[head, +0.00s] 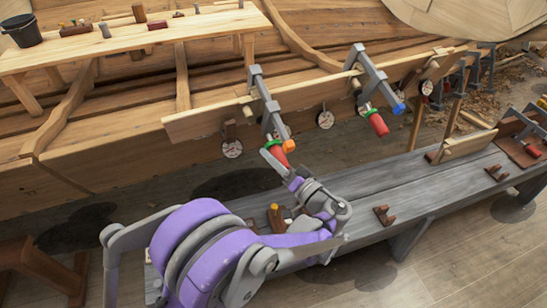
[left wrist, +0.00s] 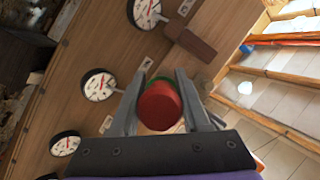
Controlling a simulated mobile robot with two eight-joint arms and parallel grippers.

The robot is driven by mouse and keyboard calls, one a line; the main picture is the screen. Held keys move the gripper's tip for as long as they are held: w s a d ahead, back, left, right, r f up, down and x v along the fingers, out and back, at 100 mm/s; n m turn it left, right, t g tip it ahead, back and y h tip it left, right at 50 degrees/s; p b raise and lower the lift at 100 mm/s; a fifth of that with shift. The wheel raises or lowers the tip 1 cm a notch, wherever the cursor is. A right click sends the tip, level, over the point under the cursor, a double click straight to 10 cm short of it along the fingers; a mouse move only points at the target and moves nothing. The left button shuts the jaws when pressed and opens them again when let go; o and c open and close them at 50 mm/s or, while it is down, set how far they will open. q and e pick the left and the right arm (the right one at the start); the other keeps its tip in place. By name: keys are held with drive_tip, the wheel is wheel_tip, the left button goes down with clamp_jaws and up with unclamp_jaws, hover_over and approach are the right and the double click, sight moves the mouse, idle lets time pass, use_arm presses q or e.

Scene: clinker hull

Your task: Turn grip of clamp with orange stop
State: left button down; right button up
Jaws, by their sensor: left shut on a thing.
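The clamp with the orange stop (head: 289,146) is a grey bar clamp (head: 264,95) hung over the upper edge of the hull plank. Its red grip (head: 276,156) points down and toward me. My left gripper (head: 279,160) is shut on this red grip, coming from below. In the left wrist view the round red end of the grip (left wrist: 158,108) sits between the two grey fingers (left wrist: 160,82), with a green ring behind it. The gripper partly hides the grip in the head view. My right gripper is not in view.
A second clamp with a blue stop (head: 398,108) and red grip (head: 378,124) hangs to the right. Dial gauges (head: 232,148) line the plank. A grey bench (head: 385,185) with small brown blocks (head: 383,215) stands below. A wooden table (head: 150,40) is behind.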

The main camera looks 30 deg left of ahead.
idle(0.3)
use_arm(q)
drive_tip(key=shift+c, duration=1.9)
unclamp_jaws()
drive_tip(key=v, duration=1.1)
drive_tip(key=shift+w+a, duration=0.1)
